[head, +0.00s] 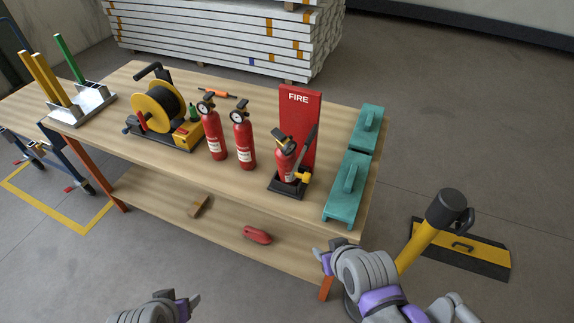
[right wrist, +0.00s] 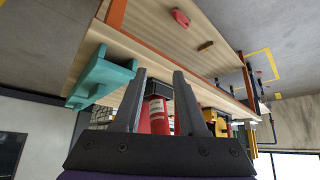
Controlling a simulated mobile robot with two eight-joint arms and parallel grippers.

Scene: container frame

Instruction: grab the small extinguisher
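A small red extinguisher (head: 285,160) with a black top stands in a black-based stand with a red FIRE board (head: 300,105), near the table's right end. Two taller red extinguishers with gauges, one (head: 212,135) and another (head: 243,140), stand to its left. My right gripper (head: 322,258) is in front of the table's front right corner, apart from the extinguishers. In the right wrist view its fingers (right wrist: 160,88) are spread with nothing held; a red extinguisher (right wrist: 157,116) shows beyond, between them. My left gripper (head: 190,305) is at the bottom edge, its fingers unclear.
Two teal cases (head: 347,190) lie along the table's right edge, beside the FIRE stand. A yellow-black cable reel (head: 157,108) stands on the left. The lower shelf holds a red object (head: 257,235) and a brown block (head: 199,206). The tabletop before the extinguishers is clear.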

